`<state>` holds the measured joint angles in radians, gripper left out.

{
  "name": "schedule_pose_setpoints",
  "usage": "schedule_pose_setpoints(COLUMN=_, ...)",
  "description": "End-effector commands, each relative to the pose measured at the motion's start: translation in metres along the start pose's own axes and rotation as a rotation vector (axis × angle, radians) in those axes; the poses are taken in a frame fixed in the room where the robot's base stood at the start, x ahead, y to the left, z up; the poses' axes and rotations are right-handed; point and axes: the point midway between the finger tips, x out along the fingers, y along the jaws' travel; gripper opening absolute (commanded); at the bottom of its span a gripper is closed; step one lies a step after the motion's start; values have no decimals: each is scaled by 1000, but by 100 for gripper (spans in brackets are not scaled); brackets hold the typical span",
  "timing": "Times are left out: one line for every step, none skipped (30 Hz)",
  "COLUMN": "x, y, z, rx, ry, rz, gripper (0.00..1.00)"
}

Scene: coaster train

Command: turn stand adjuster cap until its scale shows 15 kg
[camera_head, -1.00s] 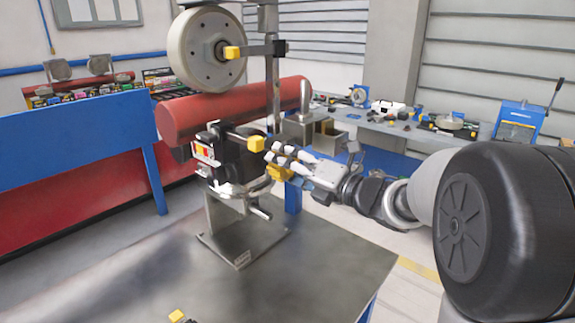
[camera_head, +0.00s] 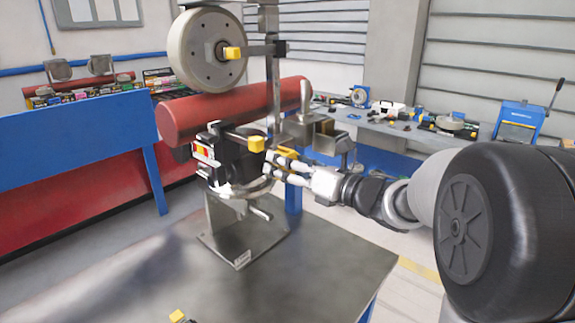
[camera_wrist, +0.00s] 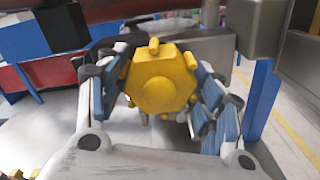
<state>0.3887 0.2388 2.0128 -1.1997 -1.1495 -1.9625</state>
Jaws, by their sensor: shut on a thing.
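The adjuster cap is a yellow knob with a hexagonal middle and short lugs. It shows in the wrist view (camera_wrist: 160,84), face on, between my fingers. In the head view only bits of yellow (camera_head: 286,153) show by the fingertips. My gripper (camera_head: 276,164) comes from the right at the right side of the stand (camera_head: 243,225). In the wrist view my gripper (camera_wrist: 162,95) is shut on the cap, with a finger pad against each side. No scale or kilogram reading can be made out in either view.
A red cylinder (camera_head: 220,112) lies across the stand behind the black unit. A grey wheel (camera_head: 206,48) is mounted above. Another yellow knob (camera_head: 257,144) sits just left of my gripper. The tabletop (camera_head: 310,275) in front of the stand is mostly clear.

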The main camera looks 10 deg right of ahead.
Motion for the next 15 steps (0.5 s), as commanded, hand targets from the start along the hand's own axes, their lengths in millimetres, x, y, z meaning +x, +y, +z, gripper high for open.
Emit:
schedule_pose_setpoints(x=0, y=0, z=0, rx=-3, ry=-1, rz=0, gripper=37)
schedule_pose_setpoints(x=0, y=0, z=0, rx=-4, ry=-1, rz=0, gripper=37)
schedule_pose_setpoints(x=0, y=0, z=0, rx=-4, ry=-1, rz=0, gripper=37)
schedule_pose_setpoints(x=0, y=0, z=0, rx=-5, ry=-1, rz=0, gripper=37)
schedule_pose_setpoints(x=0, y=0, z=0, rx=-5, ry=-1, rz=0, gripper=37)
schedule_pose_setpoints(x=0, y=0, z=0, rx=-4, ry=-1, rz=0, gripper=37)
schedule_pose_setpoints(x=0, y=0, z=0, rx=-4, ry=-1, rz=0, gripper=37)
schedule_pose_setpoints(x=0, y=0, z=0, rx=-4, ry=-1, rz=0, gripper=37)
schedule_pose_setpoints(x=0, y=0, z=0, rx=-4, ry=-1, rz=0, gripper=37)
schedule_pose_setpoints(x=0, y=0, z=0, rx=-4, ry=-1, rz=0, gripper=37)
schedule_pose_setpoints(x=0, y=0, z=0, rx=-4, ry=-1, rz=0, gripper=37)
schedule_pose_setpoints(x=0, y=0, z=0, rx=-4, ry=-1, rz=0, gripper=62)
schedule_pose_setpoints(x=0, y=0, z=0, rx=-4, ry=-1, rz=0, gripper=64)
schedule_pose_setpoints(x=0, y=0, z=0, rx=-3, ry=-1, rz=0, gripper=66)
schedule_pose_setpoints(x=0, y=0, z=0, rx=-3, ry=-1, rz=0, gripper=69)
